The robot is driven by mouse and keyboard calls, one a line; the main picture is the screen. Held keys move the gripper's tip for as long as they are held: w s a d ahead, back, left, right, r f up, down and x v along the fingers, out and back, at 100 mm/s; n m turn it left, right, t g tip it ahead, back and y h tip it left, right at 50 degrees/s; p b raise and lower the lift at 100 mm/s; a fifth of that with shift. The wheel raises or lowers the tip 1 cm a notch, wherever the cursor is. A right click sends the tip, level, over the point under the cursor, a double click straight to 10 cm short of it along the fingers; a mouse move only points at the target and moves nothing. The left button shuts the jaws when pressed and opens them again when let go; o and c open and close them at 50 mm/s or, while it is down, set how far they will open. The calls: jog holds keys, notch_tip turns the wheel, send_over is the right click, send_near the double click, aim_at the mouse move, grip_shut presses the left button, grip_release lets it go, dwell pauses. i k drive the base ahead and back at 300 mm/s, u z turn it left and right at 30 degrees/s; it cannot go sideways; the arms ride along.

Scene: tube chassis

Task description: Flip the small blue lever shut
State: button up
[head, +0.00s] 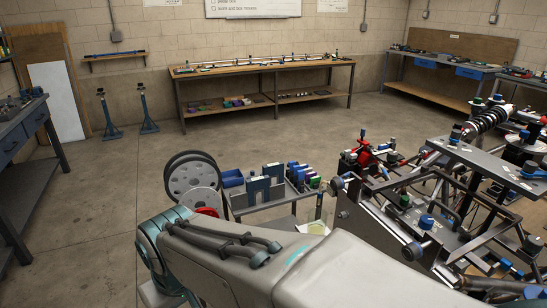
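The tube chassis (385,228) stands at the right, with dark tubes and grey plates. My own grey and teal arm fills the lower middle and covers part of the chassis's near side. My gripper is not in view.
A small cart (272,207) with blue and grey blocks stands left of the chassis, beside large grey wheels (191,178). A long wooden bench (262,71) is at the back wall, a dark bench (22,140) at the left.

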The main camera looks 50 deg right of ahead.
aim_at(345, 175)
jog(key=i, duration=0.55)
jog(key=z, duration=1.85)
